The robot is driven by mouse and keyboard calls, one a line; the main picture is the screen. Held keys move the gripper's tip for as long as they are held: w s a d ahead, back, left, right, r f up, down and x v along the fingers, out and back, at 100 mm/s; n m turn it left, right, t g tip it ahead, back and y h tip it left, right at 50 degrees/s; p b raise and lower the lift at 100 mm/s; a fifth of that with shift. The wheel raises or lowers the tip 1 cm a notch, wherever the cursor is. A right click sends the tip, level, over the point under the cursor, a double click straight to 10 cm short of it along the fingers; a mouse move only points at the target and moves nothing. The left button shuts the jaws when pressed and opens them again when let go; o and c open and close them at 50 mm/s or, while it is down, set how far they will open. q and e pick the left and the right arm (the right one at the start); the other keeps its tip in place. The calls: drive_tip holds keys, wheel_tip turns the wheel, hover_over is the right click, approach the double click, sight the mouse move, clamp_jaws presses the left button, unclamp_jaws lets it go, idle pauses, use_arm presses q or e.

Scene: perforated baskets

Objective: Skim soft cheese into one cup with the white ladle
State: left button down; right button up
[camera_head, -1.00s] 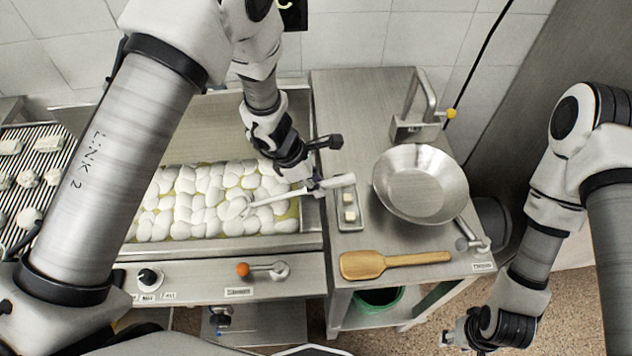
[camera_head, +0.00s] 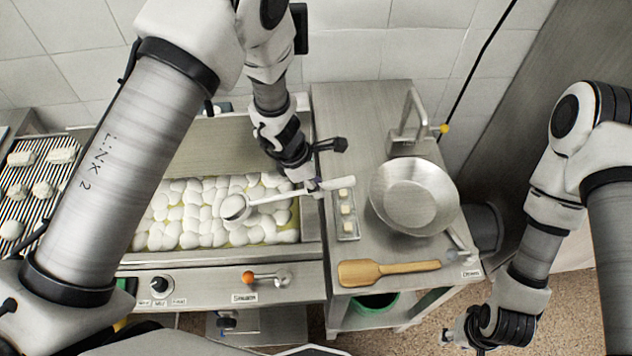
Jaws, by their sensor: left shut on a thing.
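My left gripper (camera_head: 314,188) is shut on the handle of the white ladle (camera_head: 275,199), at the right end of the vat. The ladle reaches left over the soft cheese (camera_head: 182,208), many white rounded lumps in yellowish liquid. Its round bowl (camera_head: 235,208) faces up among the lumps, with something pale in it; I cannot tell how much is cheese. The steel vat (camera_head: 225,256) is partly hidden by my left arm. My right gripper (camera_head: 462,328) is low at the lower right, away from the vat; its fingers are too small to read.
On the steel table right of the vat are a narrow tray (camera_head: 347,233) with small pale pieces, a wide metal pan (camera_head: 414,196) and a wooden spatula (camera_head: 385,270). A striped rack (camera_head: 28,200) with white pieces is at the left. An orange-knobbed lever (camera_head: 249,277) is on the vat front.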

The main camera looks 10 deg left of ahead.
use_arm(q)
drive_tip(key=shift+r+p, duration=1.3)
drive_tip(key=shift+r, duration=0.45)
wheel_tip(320, 180, up, 7)
drive_tip(key=y, duration=0.1)
drive_tip(key=shift+f+g, duration=0.2)
drive_tip(key=shift+g, duration=0.1)
